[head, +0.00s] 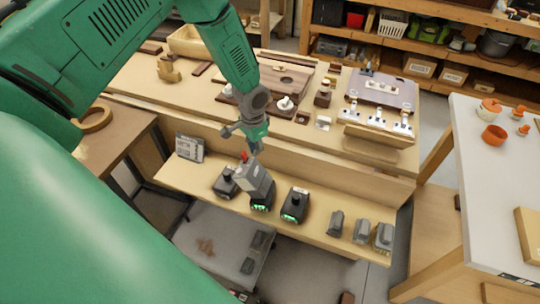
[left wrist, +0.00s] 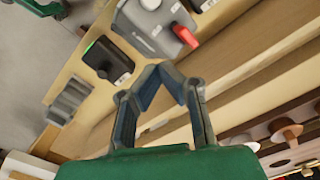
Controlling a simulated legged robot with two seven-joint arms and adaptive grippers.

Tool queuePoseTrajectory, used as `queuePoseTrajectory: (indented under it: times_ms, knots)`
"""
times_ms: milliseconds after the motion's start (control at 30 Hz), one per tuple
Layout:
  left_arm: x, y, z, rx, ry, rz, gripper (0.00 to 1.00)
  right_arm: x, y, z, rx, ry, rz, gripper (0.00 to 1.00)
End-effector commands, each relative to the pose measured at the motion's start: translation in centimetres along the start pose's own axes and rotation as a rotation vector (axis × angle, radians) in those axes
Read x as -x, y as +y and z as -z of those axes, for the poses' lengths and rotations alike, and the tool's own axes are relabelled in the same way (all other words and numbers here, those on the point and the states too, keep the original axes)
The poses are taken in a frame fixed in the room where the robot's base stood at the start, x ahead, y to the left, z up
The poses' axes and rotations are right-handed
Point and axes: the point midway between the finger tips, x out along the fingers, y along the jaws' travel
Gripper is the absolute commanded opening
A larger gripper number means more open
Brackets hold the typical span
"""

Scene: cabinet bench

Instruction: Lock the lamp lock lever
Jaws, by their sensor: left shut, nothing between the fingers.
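The grey lamp (head: 256,180) stands on the lower bench shelf, among black units with green lights. It has a small red lever (head: 243,157) at its top. In the left wrist view the lamp (left wrist: 150,28) is at the top, with the red lever (left wrist: 184,36) sticking out toward the lower right. My left gripper (head: 256,148) is just above and beside the lamp's upper end in the head view. In the left wrist view its fingers (left wrist: 162,72) meet at the tips, empty, with the lever visibly apart from them. My right gripper is not in view.
Black units (head: 295,205) (head: 225,183) stand either side of the lamp. Small grey blocks (head: 362,230) lie farther right on the shelf, and a sign (head: 189,148) stands at left. The raised bench top behind holds a wooden board (head: 285,80) and a metal plate (head: 382,90).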

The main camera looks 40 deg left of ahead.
Motion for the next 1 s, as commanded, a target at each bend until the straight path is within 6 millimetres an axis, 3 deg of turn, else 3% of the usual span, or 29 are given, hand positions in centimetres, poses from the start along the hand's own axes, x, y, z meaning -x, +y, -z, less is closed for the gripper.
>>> queuePoseTrajectory:
  times_ms: [333, 1000]
  knots:
    - [1.0, 0.2, 0.1, -0.001, 0.0, 0.0, 0.0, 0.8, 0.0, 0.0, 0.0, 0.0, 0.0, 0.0]
    - [6.4, 0.2, 0.1, -0.002, 0.0, 0.0, 0.0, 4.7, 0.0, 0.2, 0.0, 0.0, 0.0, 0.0]
